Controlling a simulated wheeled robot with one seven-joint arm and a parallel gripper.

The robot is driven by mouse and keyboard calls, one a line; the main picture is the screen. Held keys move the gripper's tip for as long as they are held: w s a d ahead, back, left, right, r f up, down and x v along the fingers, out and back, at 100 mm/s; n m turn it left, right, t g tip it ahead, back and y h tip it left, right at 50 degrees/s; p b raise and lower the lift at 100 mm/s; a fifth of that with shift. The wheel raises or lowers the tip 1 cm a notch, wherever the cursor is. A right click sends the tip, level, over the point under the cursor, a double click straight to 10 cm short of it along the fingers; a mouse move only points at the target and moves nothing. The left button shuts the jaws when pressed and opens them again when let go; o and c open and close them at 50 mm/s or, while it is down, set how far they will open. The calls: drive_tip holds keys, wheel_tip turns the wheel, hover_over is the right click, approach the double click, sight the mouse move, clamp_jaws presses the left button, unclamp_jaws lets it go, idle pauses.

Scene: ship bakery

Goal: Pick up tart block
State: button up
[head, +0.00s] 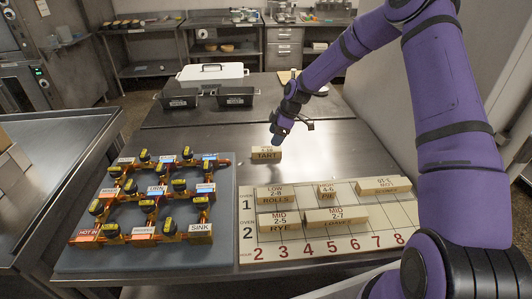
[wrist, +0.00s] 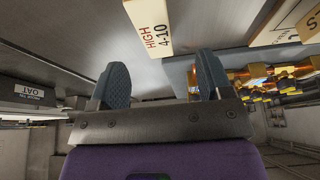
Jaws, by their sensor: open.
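The tart block (head: 267,155) is a small pale wooden block with TART on its front, standing on the steel table above the board's near-left cells. My gripper (head: 277,140) is just above and behind it in the head view, with its fingertips hard to make out there. In the wrist view my gripper (wrist: 163,78) has two grey fingers spread apart with nothing between them. A pale block marked HIGH 4-10 (wrist: 150,27), which appears to be the tart block, lies beyond the fingertips, apart from them.
The numbered board (head: 393,243) holds several other labelled blocks, including LOW ROLLS (head: 275,200) and MID RYE (head: 279,222). A grey mat (head: 85,258) with copper pipes and valves is at left. Dark pans (head: 236,96) and a white container (head: 212,74) stand behind. Bare table lies around the tart block.

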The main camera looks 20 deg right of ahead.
sight(267, 149)
drive_tip(key=x, duration=0.3)
drive_tip(key=shift+a+f, duration=0.15)
drive_tip(key=shift+f, duration=0.15)
drive_tip(key=x, duration=0.4)
drive_tip(key=shift+w+a+f, duration=0.25)
drive_tip(key=shift+w+f, duration=0.05)
drive_tip(key=shift+w, duration=0.15)
drive_tip(key=c, duration=1)
drive_tip(key=shift+c, duration=0.2)
